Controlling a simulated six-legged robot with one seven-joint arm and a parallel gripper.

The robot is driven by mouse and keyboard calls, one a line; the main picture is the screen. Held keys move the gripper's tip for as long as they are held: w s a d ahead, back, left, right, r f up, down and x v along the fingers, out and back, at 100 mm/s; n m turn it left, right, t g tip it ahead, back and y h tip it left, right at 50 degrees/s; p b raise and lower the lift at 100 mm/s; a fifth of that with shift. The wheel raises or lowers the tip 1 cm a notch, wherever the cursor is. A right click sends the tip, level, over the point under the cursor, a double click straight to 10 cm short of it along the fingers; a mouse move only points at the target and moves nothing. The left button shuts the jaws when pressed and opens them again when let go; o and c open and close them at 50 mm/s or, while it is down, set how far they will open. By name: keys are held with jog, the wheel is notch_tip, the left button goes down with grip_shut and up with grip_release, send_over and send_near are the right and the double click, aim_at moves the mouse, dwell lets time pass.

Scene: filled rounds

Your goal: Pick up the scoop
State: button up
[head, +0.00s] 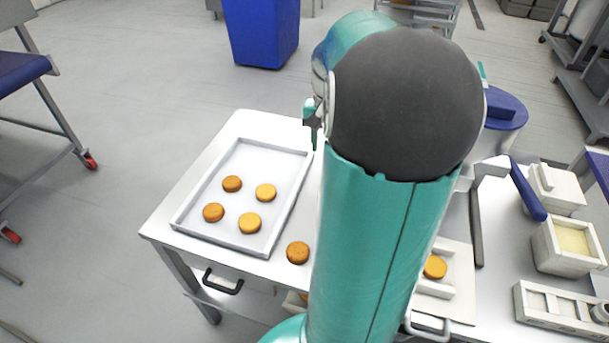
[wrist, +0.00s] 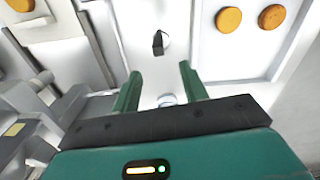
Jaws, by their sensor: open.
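In the wrist view my gripper (wrist: 160,88) is open, its two green fingers apart over the white table. A small pale round thing (wrist: 166,100) shows between the fingers, partly hidden by my gripper body. A small dark piece (wrist: 158,42) with a pale rounded part lies beyond the fingertips. I cannot tell whether either is the scoop, or whether they belong together. Nothing is clearly held. In the head view my arm hides the middle of the table and most of my gripper, and no scoop can be made out for sure.
A shallow tray (head: 182,222) with several round biscuits stands on the left of the table (head: 165,215). A loose biscuit (head: 298,253) lies near the front. A white fixture with another biscuit (head: 435,267), a blue bar (head: 528,188) and a cream-filled box (head: 568,262) stand at right.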

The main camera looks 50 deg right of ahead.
jog(key=shift+s+d+f, duration=0.2)
jog(key=shift+s+d, duration=0.05)
jog(key=shift+d, duration=0.15)
notch_tip(320, 180, down, 8)
jog(key=shift+r, duration=0.1)
jog(key=shift+w+f, duration=0.2)
jog(key=shift+f, duration=2.8)
grip_shut()
